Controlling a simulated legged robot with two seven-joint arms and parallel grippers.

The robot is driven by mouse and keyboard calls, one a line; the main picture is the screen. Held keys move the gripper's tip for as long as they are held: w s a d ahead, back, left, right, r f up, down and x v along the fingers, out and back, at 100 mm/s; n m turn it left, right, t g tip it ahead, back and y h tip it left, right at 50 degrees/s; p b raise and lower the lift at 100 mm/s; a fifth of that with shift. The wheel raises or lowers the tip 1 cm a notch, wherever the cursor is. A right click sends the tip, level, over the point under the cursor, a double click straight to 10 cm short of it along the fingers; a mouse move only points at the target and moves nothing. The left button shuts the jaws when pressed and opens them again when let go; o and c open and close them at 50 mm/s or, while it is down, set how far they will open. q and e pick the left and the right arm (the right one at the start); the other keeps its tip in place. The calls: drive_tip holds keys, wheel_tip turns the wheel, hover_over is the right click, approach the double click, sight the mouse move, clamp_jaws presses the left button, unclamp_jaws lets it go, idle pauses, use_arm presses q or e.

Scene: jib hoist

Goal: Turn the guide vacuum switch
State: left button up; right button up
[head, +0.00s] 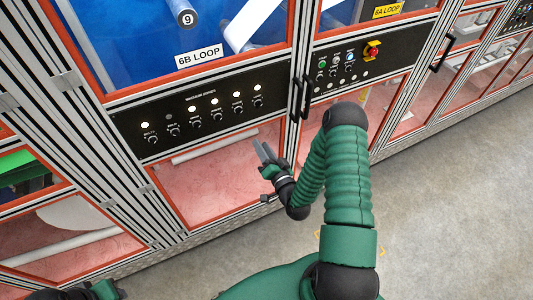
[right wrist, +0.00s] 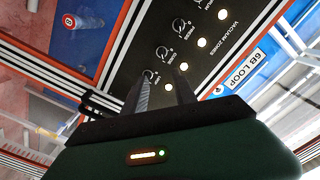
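The black control panel (head: 205,112) under the 6B LOOP sign carries a row of several small rotary switches, each with a lamp above it. The leftmost switch (head: 152,139) and the rightmost switch (head: 258,101) show clearly. My right gripper (head: 263,152) is below the panel's right end, open and empty. In the right wrist view its two fingers (right wrist: 161,95) are apart, with a switch (right wrist: 150,75) just beyond them. My left gripper (head: 100,291) shows only partly at the bottom left; its fingers are hidden.
Black door handles (head: 302,98) stand just right of the panel. A second panel (head: 350,62) farther right has buttons and a red emergency stop (head: 372,50). Red-framed clear doors lie below. The grey floor at the right is clear.

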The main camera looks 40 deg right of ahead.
drive_tip(key=shift+v, duration=1.45)
drive_tip(key=v, duration=1.6)
drive_tip(key=shift+s, duration=0.4)
